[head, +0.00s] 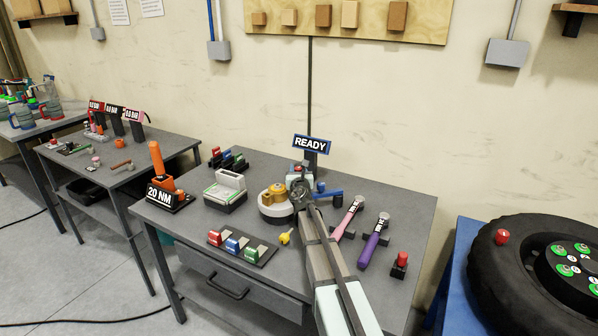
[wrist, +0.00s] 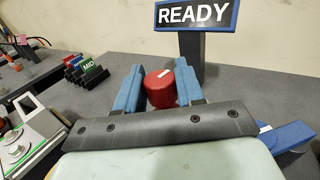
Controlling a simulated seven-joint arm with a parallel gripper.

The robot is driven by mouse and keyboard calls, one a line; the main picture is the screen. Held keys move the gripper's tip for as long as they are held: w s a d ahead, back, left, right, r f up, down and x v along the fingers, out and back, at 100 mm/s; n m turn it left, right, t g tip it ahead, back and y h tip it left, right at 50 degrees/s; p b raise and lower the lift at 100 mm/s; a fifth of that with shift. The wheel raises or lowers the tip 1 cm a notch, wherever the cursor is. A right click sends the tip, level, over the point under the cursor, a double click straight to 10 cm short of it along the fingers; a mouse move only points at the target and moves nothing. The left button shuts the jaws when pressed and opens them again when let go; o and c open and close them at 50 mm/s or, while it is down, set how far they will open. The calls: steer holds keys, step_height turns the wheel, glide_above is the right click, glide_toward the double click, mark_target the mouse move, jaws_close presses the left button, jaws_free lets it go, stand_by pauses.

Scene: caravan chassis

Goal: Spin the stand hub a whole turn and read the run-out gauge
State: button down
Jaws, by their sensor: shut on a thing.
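My gripper (wrist: 158,90) is shut on a red knob (wrist: 160,88) with a white mark on top. Its two blue fingers stand on either side of the knob. In the head view the gripper (head: 299,184) is at the back middle of the bench, and the arm hides most of what is below the knob. A sign reading READY (head: 311,144) stands on a post just behind; it also shows in the wrist view (wrist: 197,15). A brass-coloured round part on a pale base (head: 274,197) sits just left of the gripper. I cannot make out a gauge dial.
On the grey bench (head: 180,235) stand an orange 20 NM tool (head: 157,168), a white-topped box (head: 226,191), coloured blocks (head: 236,243), and pink (head: 347,217) and purple (head: 373,240) handled tools. A large tyre (head: 490,262) lies on a blue stand at right.

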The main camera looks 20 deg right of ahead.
steer(key=shift+w, duration=0.1)
stand_by(0.5)
steer(key=c, duration=0.8)
jaws_free()
steer(key=v, duration=1.4)
